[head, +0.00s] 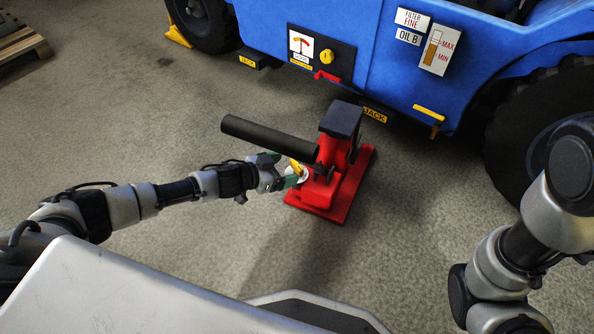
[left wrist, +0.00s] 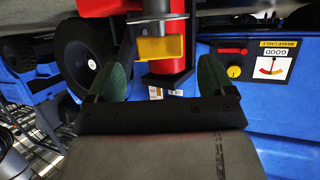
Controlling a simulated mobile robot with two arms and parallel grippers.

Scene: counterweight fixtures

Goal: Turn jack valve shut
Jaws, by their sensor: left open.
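The red jack (head: 322,192) stands on the floor beside the blue vehicle, with a dark pad on top and a black handle bar (head: 262,136) sticking out to the left. Its yellow valve (head: 296,167) is on the near left side, partly hidden by my left gripper (head: 288,176). In the left wrist view the yellow valve (left wrist: 160,48) lies between the two green fingers of the open left gripper (left wrist: 165,78), with gaps on both sides. I cannot tell whether the valve is turned shut. My right arm shows at lower right, but its gripper is out of view.
The blue vehicle (head: 330,20) spans the top, with a gauge panel, a yellow knob (head: 326,57) and a red lever (head: 327,77). Its big tyre (head: 540,120) is at right. A wooden pallet (head: 20,40) lies at far left. The floor left of the jack is clear.

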